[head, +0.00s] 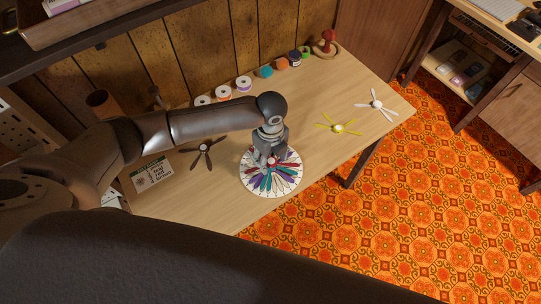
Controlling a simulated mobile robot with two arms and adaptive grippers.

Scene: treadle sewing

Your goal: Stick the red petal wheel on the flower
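The flower (256,187) is a round pale disc on the table, with many coloured petals spread around its middle. My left gripper (269,163) points down over the flower's centre and hides part of it. A small red patch (273,161) shows at the fingertips; it may be the red petal wheel, but I cannot tell whether the fingers hold it. The gap between the fingers is too small to make out. A dark brown petal wheel (204,150), a yellow one (338,128) and a white one (376,104) lie on the table. My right gripper is out of view.
Thread spools (244,83) line the table's back edge, ending at a red object on a wooden ring (327,43). A printed card (152,174) lies at the left. The wooden table (303,110) is clear between the flower and the spools.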

